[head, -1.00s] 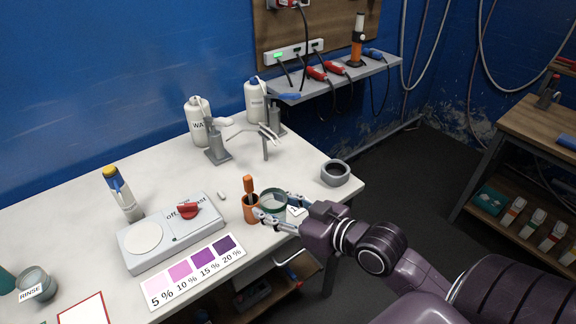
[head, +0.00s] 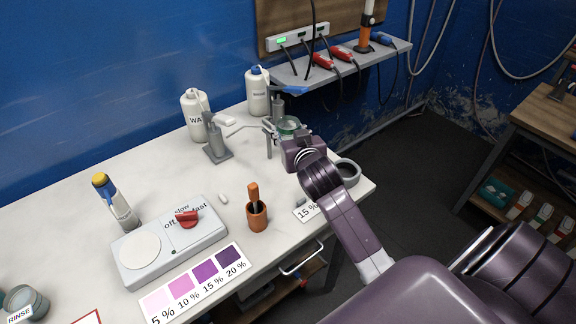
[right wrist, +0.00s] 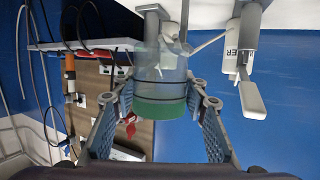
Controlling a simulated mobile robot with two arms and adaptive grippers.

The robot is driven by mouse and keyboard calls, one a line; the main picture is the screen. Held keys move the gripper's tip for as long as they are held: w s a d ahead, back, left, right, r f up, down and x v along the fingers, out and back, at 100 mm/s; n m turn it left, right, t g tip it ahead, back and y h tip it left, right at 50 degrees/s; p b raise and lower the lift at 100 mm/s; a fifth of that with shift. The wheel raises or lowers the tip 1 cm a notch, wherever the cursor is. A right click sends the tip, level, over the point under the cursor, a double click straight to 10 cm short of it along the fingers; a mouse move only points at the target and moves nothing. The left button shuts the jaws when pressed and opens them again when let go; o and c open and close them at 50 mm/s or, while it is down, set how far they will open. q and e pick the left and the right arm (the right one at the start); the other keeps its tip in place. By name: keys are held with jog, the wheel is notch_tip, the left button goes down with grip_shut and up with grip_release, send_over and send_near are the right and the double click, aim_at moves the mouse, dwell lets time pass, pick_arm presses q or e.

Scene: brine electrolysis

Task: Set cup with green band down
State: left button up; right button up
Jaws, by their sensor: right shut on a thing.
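The clear cup with green band (head: 288,127) is held at the back right of the white table. My right gripper (head: 286,134) is shut on it, with one finger on each side. The right wrist view shows the cup (right wrist: 160,85) between the two fingers (right wrist: 155,112), its green band towards the palm. In the head view the cup is close to the grey stand with thin arms (head: 268,146). I cannot tell whether it touches the stand or the table. My left gripper is out of view.
A grey ring (head: 349,171) sits by the right edge, partly behind my arm.

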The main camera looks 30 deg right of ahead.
notch_tip(320, 180, down, 8)
jog(key=shift+w+f, duration=0.1)
jog(key=shift+w, duration=0.05)
jog(key=shift+f, duration=0.6)
jog(key=shift+d+f, duration=0.1)
jog(key=shift+f, duration=1.8)
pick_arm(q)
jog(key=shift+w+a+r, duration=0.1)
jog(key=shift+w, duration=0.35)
pick_arm(e)
jog(key=shift+f, duration=0.15)
jog(key=o, duration=1.3)
